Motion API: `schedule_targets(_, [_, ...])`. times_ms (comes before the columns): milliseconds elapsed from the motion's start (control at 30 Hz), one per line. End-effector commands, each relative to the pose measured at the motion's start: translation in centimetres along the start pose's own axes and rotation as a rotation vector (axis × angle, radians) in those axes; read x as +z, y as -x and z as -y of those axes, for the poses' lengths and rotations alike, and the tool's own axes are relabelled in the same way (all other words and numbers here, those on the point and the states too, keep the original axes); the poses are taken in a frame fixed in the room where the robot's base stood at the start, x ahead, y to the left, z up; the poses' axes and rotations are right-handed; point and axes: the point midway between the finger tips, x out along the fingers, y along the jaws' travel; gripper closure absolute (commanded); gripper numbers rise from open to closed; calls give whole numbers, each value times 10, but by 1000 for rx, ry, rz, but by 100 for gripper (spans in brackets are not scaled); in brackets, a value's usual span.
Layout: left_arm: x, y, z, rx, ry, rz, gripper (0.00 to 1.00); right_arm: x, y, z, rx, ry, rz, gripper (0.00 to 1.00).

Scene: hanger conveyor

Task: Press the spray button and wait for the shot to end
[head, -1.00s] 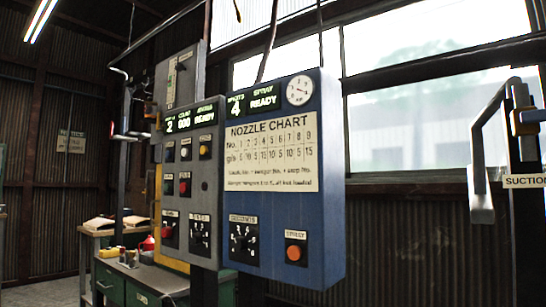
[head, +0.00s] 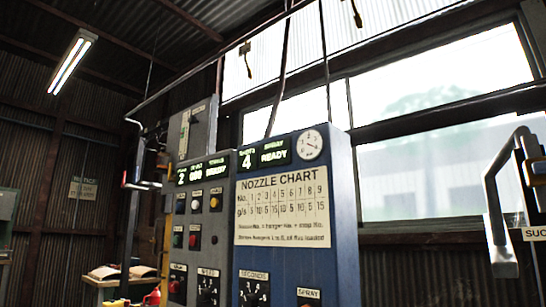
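A blue control panel (head: 345,215) stands in the middle of the head view. Its display (head: 264,154) reads "4" and "SPRAY READY". The orange-red spray button (head: 309,305) is at the bottom edge of the picture, under a "SPRAY" label (head: 309,293), and is mostly cut off. To its left is the black seconds dial (head: 254,293), partly cut off. A nozzle chart (head: 283,207) and a round gauge (head: 308,145) are on the panel's upper part. Neither of my grippers is in view.
A grey control panel (head: 206,225) with coloured buttons and dials adjoins the blue one on the left. A bent grey pipe (head: 497,215) by a "SUCTION" sign (head: 536,234), partly cut off, is at the right. Several hooks hang from the overhead rail. Windows are behind.

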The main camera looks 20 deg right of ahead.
Motion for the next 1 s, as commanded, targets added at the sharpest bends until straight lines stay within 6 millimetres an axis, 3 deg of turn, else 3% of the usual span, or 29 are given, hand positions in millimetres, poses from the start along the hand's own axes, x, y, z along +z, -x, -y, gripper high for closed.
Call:
schedule_targets(67, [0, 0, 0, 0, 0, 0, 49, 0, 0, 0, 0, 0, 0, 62])
schedule_targets(367, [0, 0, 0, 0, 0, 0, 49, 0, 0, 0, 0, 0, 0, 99])
schedule_targets(1000, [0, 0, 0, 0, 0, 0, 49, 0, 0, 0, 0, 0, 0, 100])
